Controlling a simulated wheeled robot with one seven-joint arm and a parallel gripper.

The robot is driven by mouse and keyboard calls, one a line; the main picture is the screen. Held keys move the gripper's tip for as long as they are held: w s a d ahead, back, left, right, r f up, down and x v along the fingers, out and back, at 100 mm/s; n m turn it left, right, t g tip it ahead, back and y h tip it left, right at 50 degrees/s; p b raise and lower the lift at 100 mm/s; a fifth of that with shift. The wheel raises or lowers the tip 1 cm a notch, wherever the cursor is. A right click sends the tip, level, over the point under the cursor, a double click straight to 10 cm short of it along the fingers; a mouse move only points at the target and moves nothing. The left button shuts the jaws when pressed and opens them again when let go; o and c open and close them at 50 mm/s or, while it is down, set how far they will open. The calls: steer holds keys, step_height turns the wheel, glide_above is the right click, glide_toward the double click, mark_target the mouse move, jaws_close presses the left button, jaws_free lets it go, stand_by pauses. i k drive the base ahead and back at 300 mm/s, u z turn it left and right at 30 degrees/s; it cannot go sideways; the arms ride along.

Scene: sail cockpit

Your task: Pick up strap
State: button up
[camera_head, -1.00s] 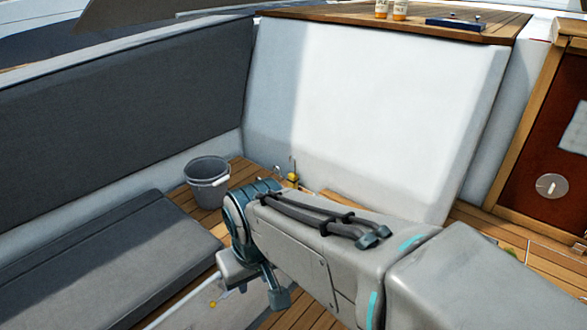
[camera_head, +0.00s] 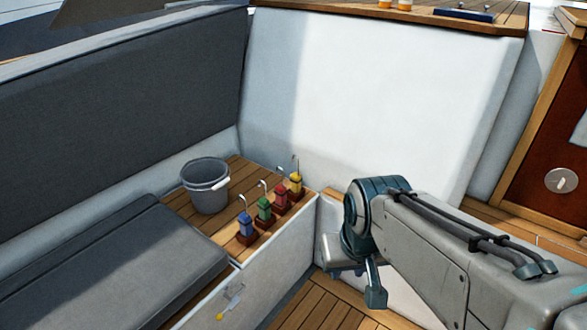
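I cannot make out a strap for certain. A small pale fitting with a yellow end (camera_head: 228,304) is on the white front face of the seat locker, but it is too small to identify. My gripper end (camera_head: 375,290) is low, right of the locker, above the cockpit floor. My arm hides part of it, and I cannot see whether its fingers are open or shut. No held object shows.
A grey bucket (camera_head: 206,190) stands on the wooden ledge. Blue (camera_head: 246,226), green (camera_head: 264,208), red (camera_head: 281,195) and yellow (camera_head: 296,183) fittings with metal handles line its edge. A grey cushion (camera_head: 135,265) lies left. Bottles (camera_head: 404,4) stand on the top deck.

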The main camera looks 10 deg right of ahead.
mark_target(295, 179)
steer(key=z, duration=0.4)
steer(key=i, duration=1.5)
steer(key=u, duration=0.15)
